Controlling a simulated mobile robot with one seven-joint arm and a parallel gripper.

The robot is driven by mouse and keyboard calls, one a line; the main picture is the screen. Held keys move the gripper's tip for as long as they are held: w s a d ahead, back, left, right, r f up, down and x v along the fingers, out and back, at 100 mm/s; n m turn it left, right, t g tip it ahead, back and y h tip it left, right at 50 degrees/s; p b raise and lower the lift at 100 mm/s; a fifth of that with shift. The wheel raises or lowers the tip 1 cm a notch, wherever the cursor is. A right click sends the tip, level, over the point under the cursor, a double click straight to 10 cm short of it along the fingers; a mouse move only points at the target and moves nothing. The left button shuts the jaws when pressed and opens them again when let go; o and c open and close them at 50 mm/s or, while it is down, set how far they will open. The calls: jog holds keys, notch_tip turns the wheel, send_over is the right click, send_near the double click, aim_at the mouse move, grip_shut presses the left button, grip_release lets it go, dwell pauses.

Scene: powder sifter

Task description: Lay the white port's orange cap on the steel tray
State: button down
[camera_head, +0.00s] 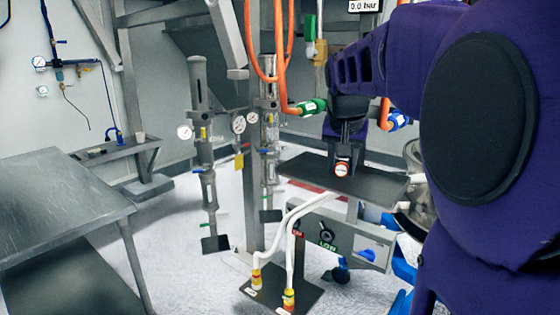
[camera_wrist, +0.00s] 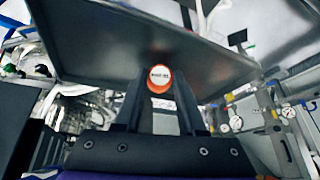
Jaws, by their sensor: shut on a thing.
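My gripper (camera_head: 341,160) points down over the dark steel tray (camera_head: 388,190) in the head view. It is shut on the orange cap (camera_head: 341,170), which has a white, lettered face. In the wrist view the cap (camera_wrist: 159,78) sits between the fingertips of my gripper (camera_wrist: 158,92), in front of the broad tray surface (camera_wrist: 95,45). I cannot tell whether the cap touches the tray or hangs just above it. The tray surface beside the cap looks bare. I cannot make out the white port for certain.
A green fitting (camera_head: 312,106) and a blue fitting (camera_head: 399,120) on orange hoses are close behind my arm. White hoses (camera_head: 292,220) rise from a floor plate (camera_head: 262,295) in front of the tray. A steel table (camera_head: 60,200) stands at left, with open floor between.

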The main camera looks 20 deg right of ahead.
jog(key=shift+c, duration=2.1)
grip_release()
